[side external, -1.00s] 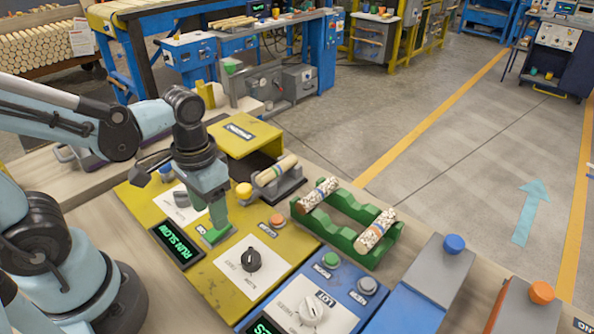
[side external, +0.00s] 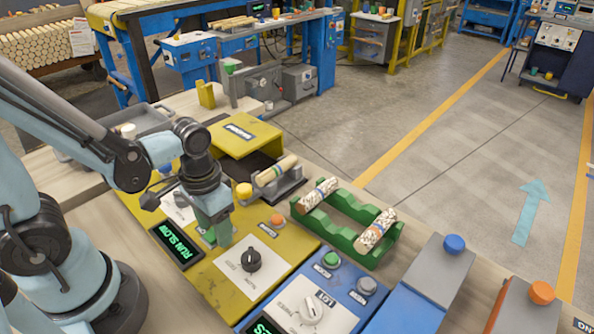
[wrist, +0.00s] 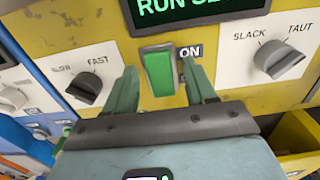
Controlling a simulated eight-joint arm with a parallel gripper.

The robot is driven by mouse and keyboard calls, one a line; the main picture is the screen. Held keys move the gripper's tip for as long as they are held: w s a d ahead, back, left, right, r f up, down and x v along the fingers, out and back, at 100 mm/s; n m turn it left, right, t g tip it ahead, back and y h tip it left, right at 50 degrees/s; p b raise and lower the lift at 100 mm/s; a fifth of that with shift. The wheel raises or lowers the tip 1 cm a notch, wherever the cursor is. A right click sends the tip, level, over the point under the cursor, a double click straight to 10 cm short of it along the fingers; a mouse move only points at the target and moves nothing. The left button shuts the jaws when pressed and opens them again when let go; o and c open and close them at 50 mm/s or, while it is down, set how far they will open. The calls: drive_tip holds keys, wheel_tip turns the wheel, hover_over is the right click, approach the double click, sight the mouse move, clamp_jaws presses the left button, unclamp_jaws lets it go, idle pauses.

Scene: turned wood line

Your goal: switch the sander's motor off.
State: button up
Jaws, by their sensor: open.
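The sander's yellow panel (side external: 205,272) has a lit display (side external: 176,245) reading RUN SLOW in green. A green rocker switch (wrist: 158,72) with an ON label (wrist: 190,51) beside it sits under the display in the wrist view. In the side view my gripper (side external: 220,240) points down at the switch and mostly hides it. In the wrist view its two fingers stand open, one on each side of the switch, with nothing between them but the switch. I cannot tell whether the fingers touch the panel.
A SLOW–FAST knob (wrist: 84,86) and a SLACK–TAUT knob (wrist: 276,58) flank the switch. An orange button (side external: 277,221) and a yellow button (side external: 244,190) are close by. A green rack (side external: 338,226) with speckled wood pieces stands to the right, beyond the blue panel (side external: 345,290).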

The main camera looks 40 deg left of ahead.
clamp_jaws()
drive_tip(key=shift+w+g, duration=0.15)
drive_tip(key=shift+g, duration=0.55)
unclamp_jaws()
drive_tip(key=shift+r, duration=0.2)
wheel_tip(320, 180, up, 12)
drive_tip(key=w, duration=0.1)
drive_tip(key=shift+w+f, duration=0.15)
drive_tip(key=shift+w, duration=0.1)
idle(0.4)
